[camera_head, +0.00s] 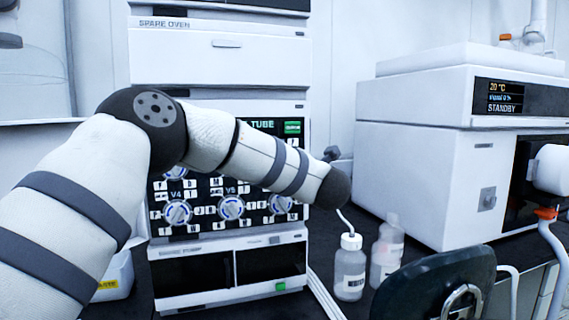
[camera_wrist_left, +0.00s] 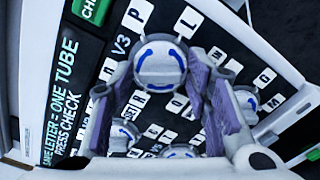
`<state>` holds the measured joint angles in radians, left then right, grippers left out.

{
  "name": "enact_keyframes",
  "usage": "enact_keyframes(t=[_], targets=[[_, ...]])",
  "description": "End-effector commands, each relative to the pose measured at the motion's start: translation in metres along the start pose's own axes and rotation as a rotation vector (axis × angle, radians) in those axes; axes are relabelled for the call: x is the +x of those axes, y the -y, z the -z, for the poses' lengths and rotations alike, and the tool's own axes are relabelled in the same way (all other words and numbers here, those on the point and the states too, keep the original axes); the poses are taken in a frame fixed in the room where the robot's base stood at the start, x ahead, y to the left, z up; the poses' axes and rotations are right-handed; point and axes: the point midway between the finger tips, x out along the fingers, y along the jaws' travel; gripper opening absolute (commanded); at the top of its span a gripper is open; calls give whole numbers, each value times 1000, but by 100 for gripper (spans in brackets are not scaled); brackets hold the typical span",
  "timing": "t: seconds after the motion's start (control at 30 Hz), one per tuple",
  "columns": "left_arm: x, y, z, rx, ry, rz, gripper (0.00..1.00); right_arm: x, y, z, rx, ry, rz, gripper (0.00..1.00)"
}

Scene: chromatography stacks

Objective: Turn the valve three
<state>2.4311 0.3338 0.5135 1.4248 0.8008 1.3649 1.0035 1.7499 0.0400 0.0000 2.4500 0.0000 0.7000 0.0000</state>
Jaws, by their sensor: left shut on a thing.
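The valve three knob (camera_wrist_left: 158,62), a round white knob with blue arcs, is beside the label V3 in the left wrist view. My left gripper (camera_wrist_left: 160,82) is shut on it, with one purple-padded finger at each side. Letter tiles P and L are near the knob. In the head view my left arm crosses the valve panel (camera_head: 204,190) and hides the valve three knob and the gripper. My right gripper is not in view.
More knobs show below, labelled V4 (camera_head: 178,212) and V5 (camera_head: 231,207). Two bottles (camera_head: 349,270) (camera_head: 387,250) stand right of the stack. A white instrument (camera_head: 425,170) reading STANDBY stands farther right. The spare oven (camera_head: 222,50) is above the panel.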

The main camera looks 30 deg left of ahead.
Motion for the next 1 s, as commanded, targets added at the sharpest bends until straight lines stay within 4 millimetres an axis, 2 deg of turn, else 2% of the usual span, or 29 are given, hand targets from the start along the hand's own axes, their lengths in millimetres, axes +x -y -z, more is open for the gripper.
enact_keyframes(t=[0.23,0.27,0.3,0.63,0.77,1.0], targets=[[0,1,0,-2,0,4,16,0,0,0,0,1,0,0],[0,1,0,-2,0,4,46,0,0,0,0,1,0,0],[0,1,0,-2,0,4,52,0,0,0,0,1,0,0],[-4,1,-1,0,2,3,52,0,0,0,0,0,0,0],[-31,0,-2,1,5,4,52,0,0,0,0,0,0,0],[-94,1,-1,1,4,4,52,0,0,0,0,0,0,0]])
